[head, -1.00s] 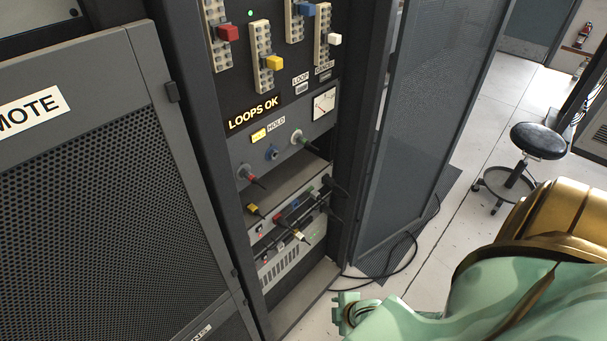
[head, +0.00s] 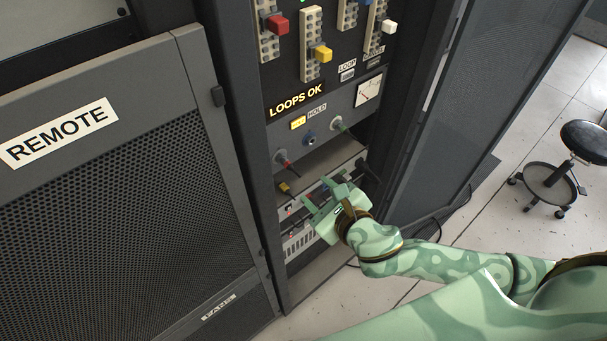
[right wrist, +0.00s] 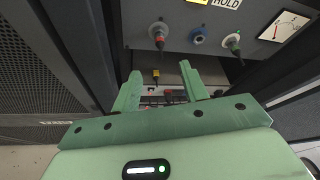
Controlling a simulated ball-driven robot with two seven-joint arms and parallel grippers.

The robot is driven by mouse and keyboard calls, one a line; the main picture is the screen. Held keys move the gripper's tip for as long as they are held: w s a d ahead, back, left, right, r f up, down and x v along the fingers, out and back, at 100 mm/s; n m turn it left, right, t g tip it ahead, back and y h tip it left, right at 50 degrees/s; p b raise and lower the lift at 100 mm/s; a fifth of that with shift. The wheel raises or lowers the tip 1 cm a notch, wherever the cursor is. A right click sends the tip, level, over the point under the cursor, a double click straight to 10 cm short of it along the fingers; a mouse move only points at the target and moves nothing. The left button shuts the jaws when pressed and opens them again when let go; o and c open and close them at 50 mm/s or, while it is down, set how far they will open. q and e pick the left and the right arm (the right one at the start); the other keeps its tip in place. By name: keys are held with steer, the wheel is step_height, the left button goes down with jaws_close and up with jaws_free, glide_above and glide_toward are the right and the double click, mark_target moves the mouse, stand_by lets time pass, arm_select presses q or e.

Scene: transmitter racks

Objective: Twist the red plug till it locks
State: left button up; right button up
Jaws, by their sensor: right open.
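The red plug (head: 283,160) sits in a round grey socket on the rack panel, below and left of the lit LOOPS OK sign, with a dark cable end pointing down right. In the right wrist view the red plug (right wrist: 159,40) is near the top, beyond and above the fingers. My right gripper (head: 317,192) is open and empty, in front of the lower rack, below and right of the plug and apart from it. Its two fingers (right wrist: 160,72) stand apart in the wrist view, with a yellow plug seen between them. My left gripper is not in view.
Sliders with coloured knobs are above. A mesh door (head: 150,190) stands left and a stool (head: 585,150) far right.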

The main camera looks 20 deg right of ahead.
mark_target(291, 166)
steer(key=b+x, duration=0.2)
steer(key=x, duration=1)
steer(key=shift+w+a+f, duration=0.1)
steer(key=shift+w+a, duration=0.05)
steer(key=shift+w, duration=0.1)
steer(key=shift+w+a+f, duration=0.1)
steer(key=shift+w+f, duration=0.05)
steer(key=shift+w, duration=0.35)
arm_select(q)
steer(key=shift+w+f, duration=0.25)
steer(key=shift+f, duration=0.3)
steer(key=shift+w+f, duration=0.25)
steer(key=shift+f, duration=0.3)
arm_select(e)
jaws_close()
steer(key=shift+m+p, duration=0.4)
steer(key=shift+d+m+g+y+p, duration=0.2)
steer(key=shift+m+g+y+p, duration=0.2)
steer(key=shift+m+y+p, duration=0.4)
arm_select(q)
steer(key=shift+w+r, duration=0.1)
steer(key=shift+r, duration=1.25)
arm_select(e)
steer(key=shift+w+m+y, duration=0.1)
steer(key=shift+m+y, duration=0.3)
